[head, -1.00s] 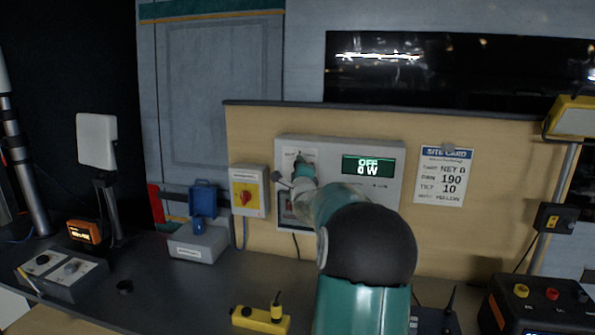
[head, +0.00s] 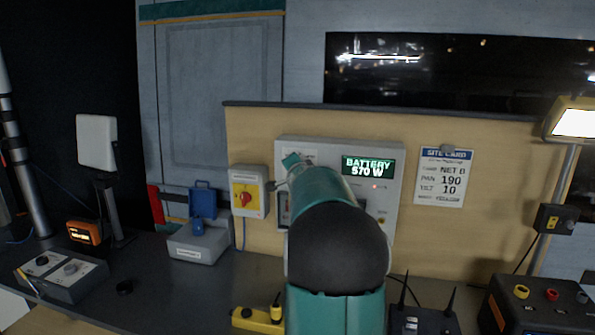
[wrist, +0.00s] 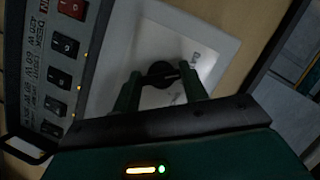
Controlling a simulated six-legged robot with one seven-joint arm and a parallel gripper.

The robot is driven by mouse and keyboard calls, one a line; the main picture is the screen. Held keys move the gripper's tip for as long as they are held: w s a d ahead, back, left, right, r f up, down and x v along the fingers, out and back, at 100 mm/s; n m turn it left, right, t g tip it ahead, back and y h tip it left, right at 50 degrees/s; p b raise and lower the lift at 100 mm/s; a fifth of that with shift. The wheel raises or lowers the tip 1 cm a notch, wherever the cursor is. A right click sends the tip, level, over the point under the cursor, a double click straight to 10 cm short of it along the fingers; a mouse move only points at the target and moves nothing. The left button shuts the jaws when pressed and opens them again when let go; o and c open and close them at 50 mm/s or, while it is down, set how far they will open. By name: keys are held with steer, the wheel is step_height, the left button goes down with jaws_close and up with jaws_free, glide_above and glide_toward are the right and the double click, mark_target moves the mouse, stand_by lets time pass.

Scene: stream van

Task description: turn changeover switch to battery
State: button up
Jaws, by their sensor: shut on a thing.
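The grey switch panel (head: 393,150) hangs on the wooden board at the middle of the head view. Its green display (head: 368,167) reads BATTERY 570 W. The dark round knob of the changeover switch (wrist: 162,72) sits on a pale label plate (wrist: 218,50) in the wrist view. My gripper (wrist: 160,78) is shut on this knob, one finger on each side. In the head view my arm covers the knob, and my gripper shows only in part against the upper left of the panel.
A row of rocker switches (wrist: 59,79) with lit amber lamps lies left in the wrist view. A site card (head: 443,177) hangs right. The bench below holds several devices.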

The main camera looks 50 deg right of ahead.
steer(key=shift+n+g, duration=0.4)
steer(key=shift+n, duration=0.2)
steer(key=o, duration=1)
